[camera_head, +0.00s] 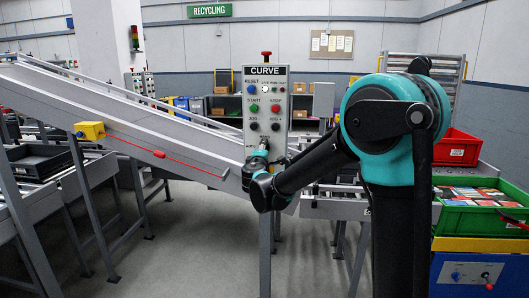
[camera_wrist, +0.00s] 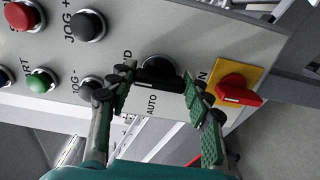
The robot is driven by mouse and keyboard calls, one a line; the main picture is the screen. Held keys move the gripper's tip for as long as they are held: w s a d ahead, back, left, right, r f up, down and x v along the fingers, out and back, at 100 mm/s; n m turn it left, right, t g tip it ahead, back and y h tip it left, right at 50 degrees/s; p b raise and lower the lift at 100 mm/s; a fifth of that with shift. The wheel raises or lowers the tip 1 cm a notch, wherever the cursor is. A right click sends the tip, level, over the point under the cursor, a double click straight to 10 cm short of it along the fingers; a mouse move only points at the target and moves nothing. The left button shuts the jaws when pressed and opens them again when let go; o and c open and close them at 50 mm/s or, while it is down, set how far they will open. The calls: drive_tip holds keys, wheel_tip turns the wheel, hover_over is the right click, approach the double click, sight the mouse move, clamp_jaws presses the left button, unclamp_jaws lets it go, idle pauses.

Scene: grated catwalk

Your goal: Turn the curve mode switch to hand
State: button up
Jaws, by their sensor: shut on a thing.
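The grey CURVE control panel (camera_head: 284,90) stands upright on a post in the middle of the head view. My gripper (camera_wrist: 160,78) is shut on this knob, with one finger on each side. In the head view my gripper (camera_head: 258,158) is at the lower part of the panel and hides the switch.
A red rotary switch (camera_wrist: 238,92) on a yellow plate sits close beside the right finger. Black (camera_wrist: 87,25), red and green buttons lie on the other side. A sloping conveyor (camera_head: 120,105) runs left of the panel; a green bin (camera_head: 470,220) stands at right.

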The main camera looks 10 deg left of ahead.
idle(0.3)
drive_tip(key=o, duration=1.2)
drive_tip(key=shift+c, duration=0.2)
drive_tip(key=s, duration=1.2)
drive_tip(key=shift+a, duration=0.2)
